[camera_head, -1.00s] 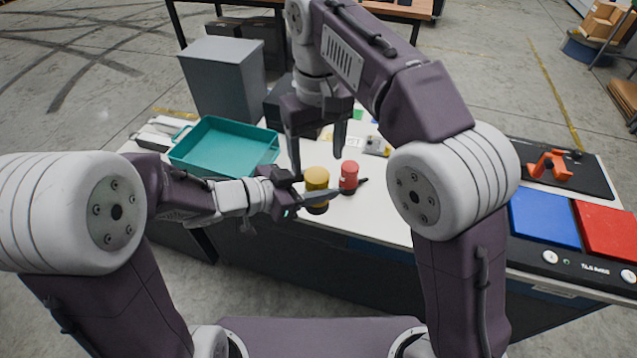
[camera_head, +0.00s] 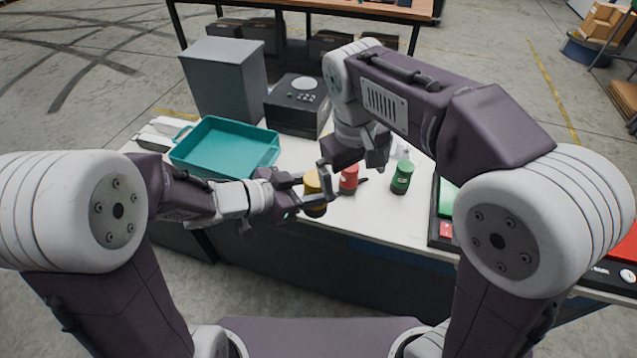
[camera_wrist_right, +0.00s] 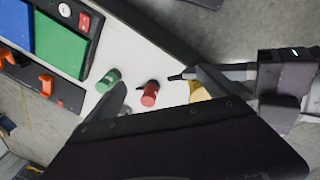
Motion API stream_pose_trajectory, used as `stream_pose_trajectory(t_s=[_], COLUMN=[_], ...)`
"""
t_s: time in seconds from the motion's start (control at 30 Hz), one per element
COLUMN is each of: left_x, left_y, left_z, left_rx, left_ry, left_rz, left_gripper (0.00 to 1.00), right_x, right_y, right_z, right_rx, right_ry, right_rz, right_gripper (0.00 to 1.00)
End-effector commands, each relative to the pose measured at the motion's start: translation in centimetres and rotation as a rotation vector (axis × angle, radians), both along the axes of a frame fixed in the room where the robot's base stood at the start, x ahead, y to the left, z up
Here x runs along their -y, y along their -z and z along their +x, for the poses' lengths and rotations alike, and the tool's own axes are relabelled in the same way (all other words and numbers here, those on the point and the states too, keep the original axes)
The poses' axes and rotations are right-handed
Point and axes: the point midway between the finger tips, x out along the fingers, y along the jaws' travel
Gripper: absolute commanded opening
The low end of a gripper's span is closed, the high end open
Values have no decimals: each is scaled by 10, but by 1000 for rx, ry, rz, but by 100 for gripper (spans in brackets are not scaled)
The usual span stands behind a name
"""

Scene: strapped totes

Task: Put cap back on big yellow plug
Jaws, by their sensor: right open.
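The big yellow plug (camera_head: 312,184) has a dark lower part and is near the table's front edge. It shows partly in the right wrist view (camera_wrist_right: 198,92), behind a finger of mine. My left gripper (camera_head: 304,190) has its fingers at the yellow plug's sides and appears shut on it. My right gripper (camera_wrist_right: 161,77) is open and empty; in the head view one finger hangs just right of the yellow plug. A red plug (camera_head: 349,178) stands right of the yellow one and shows between the right fingers in the wrist view. I cannot make out a separate yellow cap.
A green plug (camera_head: 402,177) stands further right on the white table (camera_head: 385,218). A teal tray (camera_head: 225,150) is at the left, with a grey box (camera_head: 223,80) and a dark device (camera_head: 298,104) behind. A panel with coloured pads (camera_head: 447,198) is at the right.

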Motion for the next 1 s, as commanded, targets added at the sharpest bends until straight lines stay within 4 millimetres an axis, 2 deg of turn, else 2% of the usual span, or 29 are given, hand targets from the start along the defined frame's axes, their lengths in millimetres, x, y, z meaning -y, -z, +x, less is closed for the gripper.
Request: stream_pose_trajectory(t_s=[0.03,0.1,0.2,0.3,0.4,0.6,0.93,1.0], left_x=[3,3,3,3,3,3,1,-4], left_y=[-10,-11,-11,-10,-10,-10,-7,-9], left_z=[2,2,2,2,2,2,3,13], left_rx=[16,18,17,16,16,14,13,18], left_ry=[3,3,3,3,3,2,-12,-44], left_rz=[-31,-34,-31,-30,-29,-29,-30,-30], left_gripper=[0,0,0,0,0,0,0,0], right_x=[22,42,66,86,98,107,107,107], right_y=[31,67,111,144,164,179,179,179], right_z=[-4,-12,-33,-57,-78,-95,-95,-95], right_rx=[-24,-34,-36,-28,-19,-5,-5,-5], right_ry=[56,134,251,359,442,508,508,507], right_rz=[3,44,101,142,166,182,182,182], right_gripper=[95,95,95,95,95,95,95,95])
